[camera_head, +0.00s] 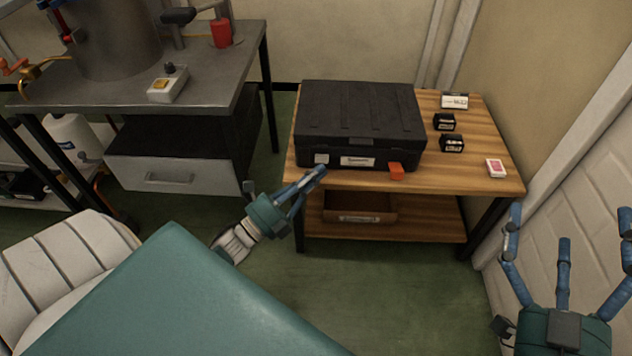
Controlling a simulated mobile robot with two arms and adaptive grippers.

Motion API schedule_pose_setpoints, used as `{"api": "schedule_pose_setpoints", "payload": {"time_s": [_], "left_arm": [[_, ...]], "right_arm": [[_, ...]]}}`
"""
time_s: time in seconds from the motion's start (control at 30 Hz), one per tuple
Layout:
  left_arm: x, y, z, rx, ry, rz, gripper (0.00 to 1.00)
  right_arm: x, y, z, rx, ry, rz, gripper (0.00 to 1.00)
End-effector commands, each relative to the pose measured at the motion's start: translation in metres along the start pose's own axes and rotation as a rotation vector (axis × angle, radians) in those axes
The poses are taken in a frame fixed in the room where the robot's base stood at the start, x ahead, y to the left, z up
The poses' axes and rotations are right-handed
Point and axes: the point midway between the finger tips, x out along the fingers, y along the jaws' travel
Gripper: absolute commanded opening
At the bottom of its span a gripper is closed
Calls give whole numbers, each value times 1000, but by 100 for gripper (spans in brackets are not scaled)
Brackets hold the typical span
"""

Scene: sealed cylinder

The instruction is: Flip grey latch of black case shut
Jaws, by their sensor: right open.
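The black case (358,118) sits on the wooden table with its lid down. The grey latch (321,158) is the small pale piece at the left of its front; it looks close to the case front, but I cannot tell if it is fully shut. An orange latch (396,172) at the right of the front sticks outward. My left gripper (312,183) is in front of the table edge, its upper fingertip just below the grey latch; contact and finger opening are unclear. My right gripper (565,250) is open and empty at the lower right, away from the case.
The wooden table (430,180) also holds small black boxes (452,143), a white-labelled item (454,100) and a red-and-white pack (496,168). An open box (358,210) is on its lower shelf. A metal workbench (215,75) stands left; a wall is right.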

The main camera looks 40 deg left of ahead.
Motion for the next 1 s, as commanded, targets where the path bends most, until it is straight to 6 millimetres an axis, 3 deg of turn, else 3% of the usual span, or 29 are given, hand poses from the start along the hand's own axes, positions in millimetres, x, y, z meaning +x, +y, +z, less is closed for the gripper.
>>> {"api": "schedule_pose_setpoints", "payload": {"time_s": [0.13, 0.27, 0.5, 0.67, 0.83, 1.0], "left_arm": [[2, -5, 3, -27, 0, 31, 0], [4, -7, 4, -51, 0, 56, 0], [6, -10, 6, -98, 0, 102, 0], [8, -12, 8, -129, 0, 133, 0], [10, -14, 11, -161, 0, 167, 0], [12, -16, 12, -194, 1, 199, 0]], "right_arm": [[-13, 8, 58, -7, -285, 16, 100], [-42, 15, 108, -10, -532, 31, 100], [-126, 26, 174, -7, -972, 60, 100], [-195, 31, 195, 0, -1248, 79, 100], [-270, 33, 197, 11, -1523, 98, 100], [-262, 33, 187, 10, -1506, 96, 100]]}}
